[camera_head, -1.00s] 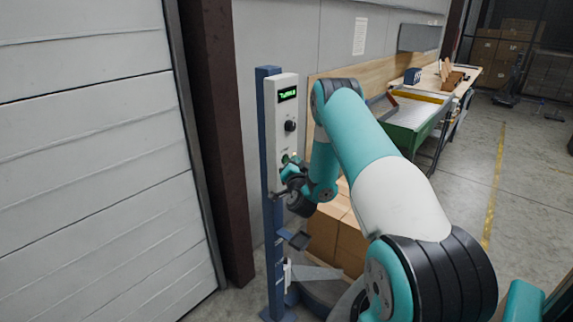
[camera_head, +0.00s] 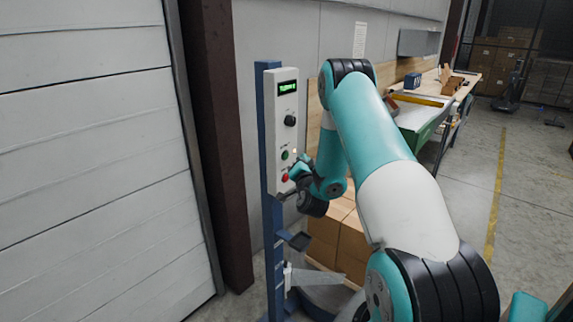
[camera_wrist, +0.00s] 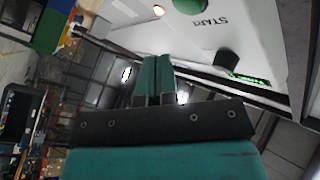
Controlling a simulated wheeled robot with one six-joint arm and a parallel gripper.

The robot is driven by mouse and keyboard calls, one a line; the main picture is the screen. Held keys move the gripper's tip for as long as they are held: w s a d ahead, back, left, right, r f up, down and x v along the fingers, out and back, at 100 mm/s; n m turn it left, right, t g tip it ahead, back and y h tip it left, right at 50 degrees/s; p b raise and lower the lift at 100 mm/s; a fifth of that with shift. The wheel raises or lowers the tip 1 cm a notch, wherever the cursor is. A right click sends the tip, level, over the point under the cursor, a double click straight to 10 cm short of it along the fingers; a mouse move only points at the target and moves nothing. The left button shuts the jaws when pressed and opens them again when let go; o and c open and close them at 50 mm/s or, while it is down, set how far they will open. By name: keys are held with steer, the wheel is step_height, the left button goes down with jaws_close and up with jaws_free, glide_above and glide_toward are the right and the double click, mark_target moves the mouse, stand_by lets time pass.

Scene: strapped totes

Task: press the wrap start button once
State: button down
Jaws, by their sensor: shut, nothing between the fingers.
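The white control panel (camera_head: 283,135) stands on a blue post. Its green start button (camera_head: 285,155) shows above a red button (camera_head: 284,177). In the wrist view the green button (camera_wrist: 188,5) is cut by the top edge, beside the printed word START (camera_wrist: 208,22). My gripper (camera_head: 296,172) is just right of the panel, low by the buttons. In the wrist view my gripper (camera_wrist: 155,60) has its teal fingers together and empty, with its tips apart from the green button.
The panel also carries a lit green display (camera_head: 288,87) and a black knob (camera_head: 290,120). A small pale lamp (camera_wrist: 158,10) glows near the button. Cardboard boxes (camera_head: 340,240) stand beneath my arm. A workbench (camera_head: 425,105) is behind.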

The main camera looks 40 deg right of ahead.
steer(key=s+b, duration=0.2)
steer(key=shift+s+d+b, duration=0.1)
steer(key=shift+s+b, duration=0.1)
steer(key=shift+b, duration=0.2)
